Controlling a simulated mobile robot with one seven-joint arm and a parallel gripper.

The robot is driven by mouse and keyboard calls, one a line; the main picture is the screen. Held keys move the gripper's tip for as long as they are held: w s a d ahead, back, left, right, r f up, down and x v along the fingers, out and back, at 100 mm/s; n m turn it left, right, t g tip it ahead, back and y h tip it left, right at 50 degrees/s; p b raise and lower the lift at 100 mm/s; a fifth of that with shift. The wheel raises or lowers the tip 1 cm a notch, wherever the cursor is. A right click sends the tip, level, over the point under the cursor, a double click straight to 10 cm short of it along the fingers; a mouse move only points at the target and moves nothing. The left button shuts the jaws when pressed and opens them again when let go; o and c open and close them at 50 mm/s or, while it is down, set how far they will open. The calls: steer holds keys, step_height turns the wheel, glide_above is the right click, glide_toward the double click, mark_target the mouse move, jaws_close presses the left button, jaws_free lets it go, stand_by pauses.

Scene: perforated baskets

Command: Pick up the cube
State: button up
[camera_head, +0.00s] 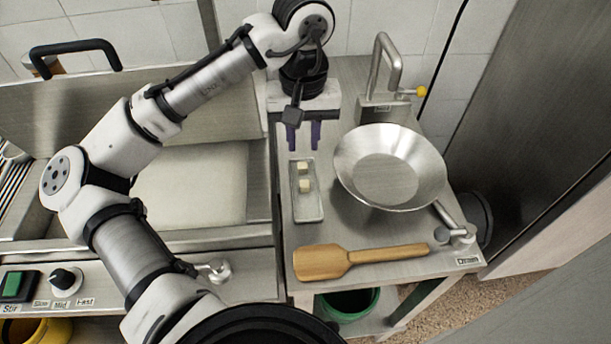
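Two small cream-coloured cubes lie on a narrow metal tray (308,211) on the steel counter. The far cube (302,168) sits near the tray's back end, and the near cube (305,185) sits just in front of it, close to the middle. My gripper (303,148) points down above the back end of the tray, behind the far cube in the picture. Its two purple fingers are spread apart with nothing visible between them. Its exact height above the tray is hard to tell.
A wide metal pan (385,165) stands close to the tray's right. A wooden spatula (358,257) lies across the counter's front. A bent metal spout with a yellow knob (421,91) stands at the back. A flat cooking unit (195,185) is to the left.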

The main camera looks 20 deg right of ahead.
mark_target(305, 183)
step_height(305, 183, down, 12)
steer(key=shift+s+r+p, duration=0.15)
steer(key=shift+r+p, duration=0.05)
steer(key=shift+p, duration=0.6)
steer(key=shift+d, duration=0.1)
steer(key=shift+c, duration=0.4)
jaws_close()
